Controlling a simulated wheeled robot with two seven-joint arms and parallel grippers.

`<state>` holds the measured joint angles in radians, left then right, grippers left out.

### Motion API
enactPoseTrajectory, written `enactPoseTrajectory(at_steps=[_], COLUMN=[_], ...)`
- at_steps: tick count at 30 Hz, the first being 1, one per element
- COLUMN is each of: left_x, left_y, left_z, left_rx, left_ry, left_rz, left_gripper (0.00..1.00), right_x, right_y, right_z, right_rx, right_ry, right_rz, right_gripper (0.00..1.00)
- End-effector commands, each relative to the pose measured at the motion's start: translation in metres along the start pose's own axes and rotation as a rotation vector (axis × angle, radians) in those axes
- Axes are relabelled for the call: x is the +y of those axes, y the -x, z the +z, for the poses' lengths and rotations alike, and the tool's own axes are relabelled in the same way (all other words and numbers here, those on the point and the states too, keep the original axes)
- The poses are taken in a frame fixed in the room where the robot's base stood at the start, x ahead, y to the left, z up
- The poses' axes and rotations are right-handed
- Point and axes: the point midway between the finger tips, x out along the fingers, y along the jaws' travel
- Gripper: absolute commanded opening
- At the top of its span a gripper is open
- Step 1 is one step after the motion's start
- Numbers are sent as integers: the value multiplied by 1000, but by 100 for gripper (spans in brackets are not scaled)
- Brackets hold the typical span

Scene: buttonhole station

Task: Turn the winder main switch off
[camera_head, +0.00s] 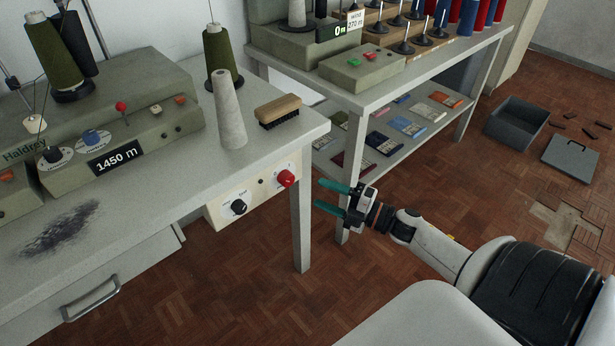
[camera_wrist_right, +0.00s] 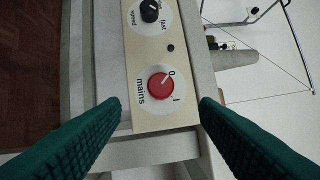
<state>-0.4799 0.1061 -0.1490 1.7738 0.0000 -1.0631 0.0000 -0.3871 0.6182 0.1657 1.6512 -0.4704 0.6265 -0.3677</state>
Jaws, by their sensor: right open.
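The winder main switch is a red rotary knob (camera_head: 285,178) on a cream panel (camera_head: 258,198) on the front of the left bench. In the right wrist view the knob (camera_wrist_right: 161,87) is labelled "mains", with 0 and I marks beside it. A pale line on it seems to point toward the 0, but it is too small to be sure. My right gripper (camera_head: 318,195) is open and empty, just right of the knob and apart from it. In the wrist view the knob lies between its green fingers, farther off. My left gripper is not in view.
A black speed knob (camera_head: 238,207) is beside the red one, with a small dark dot between. The bench leg (camera_head: 302,225) stands below. A grey cone (camera_head: 230,110) and a brush (camera_head: 278,110) stand on the bench. A second table (camera_head: 375,95) is close behind my gripper.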

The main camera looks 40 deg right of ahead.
Motion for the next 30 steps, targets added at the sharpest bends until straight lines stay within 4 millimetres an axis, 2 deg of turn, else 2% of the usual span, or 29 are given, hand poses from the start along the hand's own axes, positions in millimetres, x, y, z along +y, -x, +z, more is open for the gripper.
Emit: enactPoseTrajectory(at_steps=[3,9,26,30], left_x=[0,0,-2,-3], left_y=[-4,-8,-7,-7], left_z=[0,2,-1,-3], left_rx=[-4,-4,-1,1], left_ry=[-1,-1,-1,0], left_rz=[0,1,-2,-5], left_gripper=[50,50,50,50], right_x=[0,0,0,8], right_y=[20,36,37,35], right_z=[0,0,0,-2], right_rx=[1,0,0,47], right_ry=[-2,0,0,-41], right_rz=[1,0,0,7], right_gripper=[56,56,56,56])
